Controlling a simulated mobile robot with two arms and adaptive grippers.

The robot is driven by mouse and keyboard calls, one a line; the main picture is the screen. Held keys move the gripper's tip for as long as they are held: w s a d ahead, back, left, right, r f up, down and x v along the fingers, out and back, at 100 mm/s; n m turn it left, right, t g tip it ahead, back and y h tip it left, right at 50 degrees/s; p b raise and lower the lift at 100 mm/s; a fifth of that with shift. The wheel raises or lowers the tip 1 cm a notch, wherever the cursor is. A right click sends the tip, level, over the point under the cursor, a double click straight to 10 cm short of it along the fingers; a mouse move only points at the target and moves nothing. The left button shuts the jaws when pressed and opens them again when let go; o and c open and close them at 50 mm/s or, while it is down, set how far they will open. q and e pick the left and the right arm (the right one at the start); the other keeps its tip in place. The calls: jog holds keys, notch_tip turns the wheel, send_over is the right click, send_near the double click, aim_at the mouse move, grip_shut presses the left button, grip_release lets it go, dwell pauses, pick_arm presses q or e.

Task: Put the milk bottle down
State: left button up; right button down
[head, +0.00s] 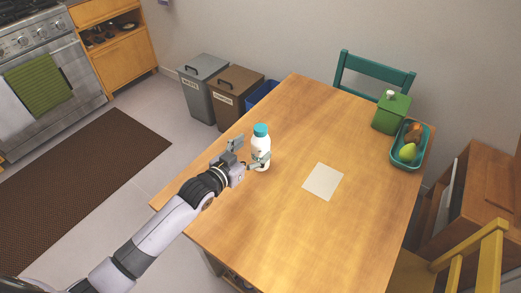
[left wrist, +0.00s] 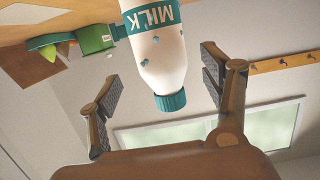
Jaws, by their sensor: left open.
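The milk bottle (head: 261,150) is white with a teal cap and stands upright on the wooden table (head: 300,240), near its left edge. In the left wrist view, which is upside down, the bottle (left wrist: 160,50) shows its MILK label and cap. My left gripper (head: 249,151) is beside the bottle with its fingers apart. In the left wrist view, the open fingers of the left gripper (left wrist: 160,66) are to either side of the bottle, with gaps showing between. One finger partly covers the bottle's lower part in the head view. My right gripper is not in view.
A pale square sheet (head: 323,181) lies on the table right of the bottle. A green canister (head: 391,113) and a teal tray (head: 398,161) with fruit are at the far right. Bins (head: 235,92) stand beyond the table's left edge. The table's front is clear.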

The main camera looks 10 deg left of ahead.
aim_at(261, 141)
pick_arm(q)
jog(key=x, duration=0.5)
jog(key=shift+w+r+p, duration=0.1)
jog(key=shift+p, duration=0.2)
jog(key=shift+a, duration=0.1)
jog(key=shift+c, duration=0.2)
jog(key=c, duration=1.3)
jog(key=shift+r, duration=0.1)
jog(key=shift+c, duration=0.9)
jog(key=shift+r, duration=0.1)
